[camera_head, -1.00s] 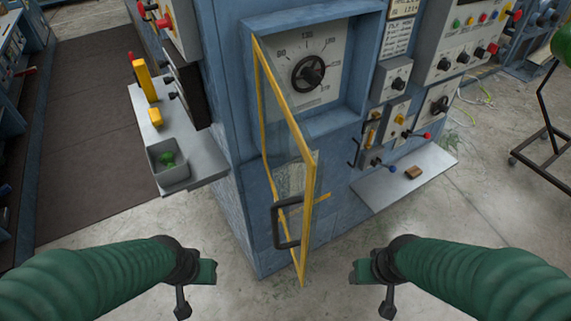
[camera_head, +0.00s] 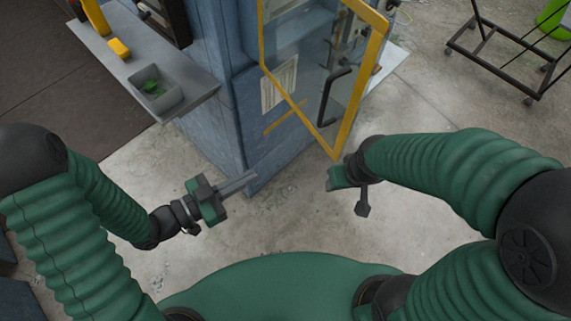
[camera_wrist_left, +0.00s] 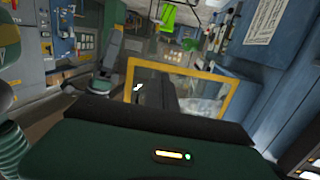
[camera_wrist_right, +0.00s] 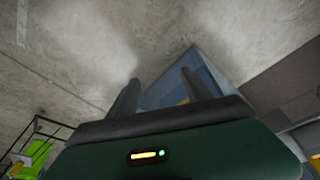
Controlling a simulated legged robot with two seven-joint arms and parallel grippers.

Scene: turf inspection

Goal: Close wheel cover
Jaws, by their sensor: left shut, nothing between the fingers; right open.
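The wheel cover (camera_head: 363,88) is a clear pane in a yellow frame, swung out from the blue cabinet. Its dark handle (camera_head: 328,97) shows on the pane. The yellow frame also shows in the left wrist view (camera_wrist_left: 185,68). My left gripper (camera_head: 245,182) is shut and empty, left of the cover, near the foot of the cabinet. My right gripper (camera_head: 335,177) is open, just below the cover's lower corner in the head view; I cannot tell whether they touch. Its fingers stand apart in the right wrist view (camera_wrist_right: 155,92). The hand wheel is out of the head view.
A grey shelf (camera_head: 195,88) with a small bin (camera_head: 157,98) and a yellow block (camera_head: 119,48) juts from the cabinet's left side. A black wheeled rack (camera_head: 490,58) stands at the upper right. The concrete floor around my grippers is clear.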

